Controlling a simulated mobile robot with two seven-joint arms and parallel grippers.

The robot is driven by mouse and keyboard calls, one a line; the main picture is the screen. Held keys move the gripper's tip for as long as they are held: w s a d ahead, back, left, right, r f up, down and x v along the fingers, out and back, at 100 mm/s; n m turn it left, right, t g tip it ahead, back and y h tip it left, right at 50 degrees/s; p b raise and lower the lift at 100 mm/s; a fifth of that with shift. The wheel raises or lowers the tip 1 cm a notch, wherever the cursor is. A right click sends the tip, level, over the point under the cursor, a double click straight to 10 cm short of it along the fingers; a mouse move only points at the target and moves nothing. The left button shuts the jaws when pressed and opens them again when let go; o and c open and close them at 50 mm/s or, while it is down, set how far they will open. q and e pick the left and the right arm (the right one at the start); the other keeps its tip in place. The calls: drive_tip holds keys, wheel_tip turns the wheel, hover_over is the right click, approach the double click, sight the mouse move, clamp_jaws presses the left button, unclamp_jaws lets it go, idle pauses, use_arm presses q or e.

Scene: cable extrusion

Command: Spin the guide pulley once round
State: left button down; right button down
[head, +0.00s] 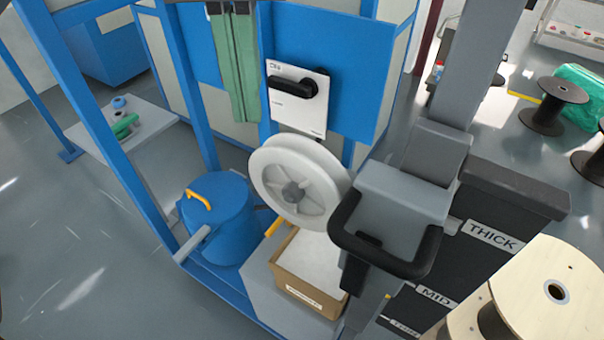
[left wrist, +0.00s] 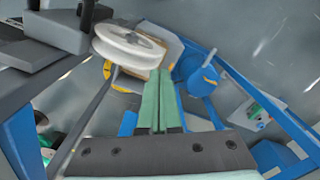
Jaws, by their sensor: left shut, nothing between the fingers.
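The guide pulley (head: 268,176) is a white, flanged wheel with a grey hub, standing upright on the blue frame in the middle of the head view. In the left wrist view the pulley (left wrist: 118,46) shows at the top, left of the fingertips. My left gripper (head: 247,118) has green fingers pointing down, above and a little left of the pulley. In the left wrist view its fingers (left wrist: 157,76) lie side by side, shut and empty. A gap shows between fingertips and pulley rim in both views. My right gripper is not in view.
A white panel with a black handle (head: 294,88) is behind the pulley. A blue drum (head: 225,225) stands at lower left, and a cardboard box (head: 312,292) sits below. A grey block with a black loop (head: 385,255) is close on the right. Blue posts (head: 95,120) stand at left.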

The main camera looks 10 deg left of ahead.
sight(251, 160)
use_arm(q)
drive_tip(key=shift+s+d, duration=0.2)
drive_tip(key=shift+d, duration=0.35)
drive_tip(key=shift+s+d, duration=0.2)
drive_tip(key=shift+d, duration=0.35)
drive_tip(key=shift+f, duration=0.2)
drive_tip(key=shift+f+b, duration=0.25)
drive_tip(key=shift+b, duration=0.1)
drive_tip(key=a+f+b, duration=0.1)
drive_tip(key=f, duration=0.1)
drive_tip(key=f+b, duration=0.2)
drive_tip(key=f, duration=0.1)
drive_tip(key=w+a+f+b, duration=0.1)
drive_tip(key=f+b, duration=0.1)
drive_tip(key=shift+a+f, duration=0.3)
drive_tip(key=shift+a, duration=0.05)
drive_tip(key=shift+w+a+r+p, duration=0.15)
drive_tip(key=shift+w+a+p, duration=0.1)
drive_tip(key=shift+a+p, duration=0.35)
drive_tip(key=shift+w+a+r+p, duration=0.2)
drive_tip(key=shift+a+p, duration=0.25)
drive_tip(key=shift+a, duration=0.15)
